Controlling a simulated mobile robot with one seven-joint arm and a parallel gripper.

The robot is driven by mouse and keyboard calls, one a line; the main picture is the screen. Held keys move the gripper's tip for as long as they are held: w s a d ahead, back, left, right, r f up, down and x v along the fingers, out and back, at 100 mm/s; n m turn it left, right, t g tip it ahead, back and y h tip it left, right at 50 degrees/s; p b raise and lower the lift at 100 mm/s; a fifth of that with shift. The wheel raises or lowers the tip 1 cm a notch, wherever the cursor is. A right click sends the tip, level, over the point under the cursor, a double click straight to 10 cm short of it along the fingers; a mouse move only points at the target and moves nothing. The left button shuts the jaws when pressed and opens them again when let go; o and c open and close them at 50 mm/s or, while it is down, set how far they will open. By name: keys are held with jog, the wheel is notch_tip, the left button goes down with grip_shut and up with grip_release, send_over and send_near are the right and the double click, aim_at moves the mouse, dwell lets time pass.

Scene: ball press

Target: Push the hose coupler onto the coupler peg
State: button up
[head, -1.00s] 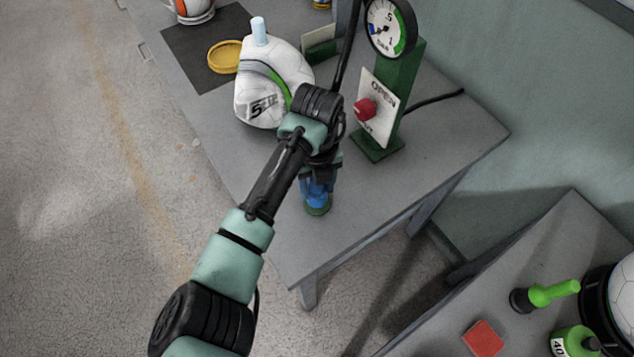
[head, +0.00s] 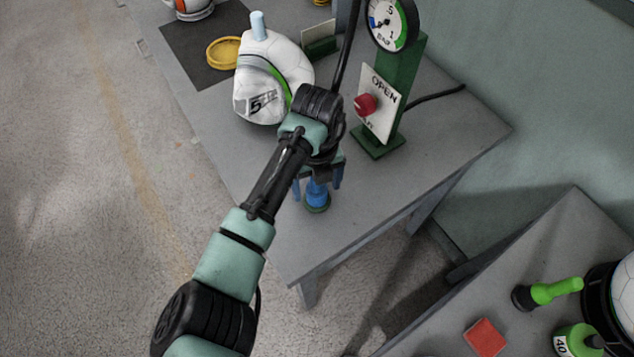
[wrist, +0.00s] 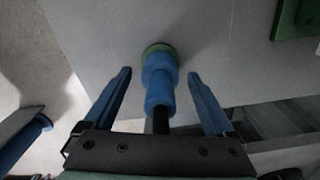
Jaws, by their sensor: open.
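The hose coupler (head: 317,193) is a blue stepped cylinder. It stands upright on a round green base (head: 318,209) near the front edge of the table; it also shows in the wrist view (wrist: 158,82) with the green base (wrist: 158,49) beyond it. A black hose leads from its near end. The coupler peg itself is not visible; the coupler covers the spot above the green base. My gripper (head: 318,180) is open, with one blue finger on each side of the coupler and clear gaps to both; it also shows in the wrist view (wrist: 161,78).
A green post with a gauge (head: 391,24) and a red knob (head: 365,104) on an OPEN plate stands behind right. A dented white ball (head: 265,95) and a yellow ring (head: 223,53) lie behind left. A second table (head: 440,335) is at lower right.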

notch_tip(320, 180, up, 13)
dwell(0.4)
jog(key=shift+f, duration=0.1)
dwell(0.4)
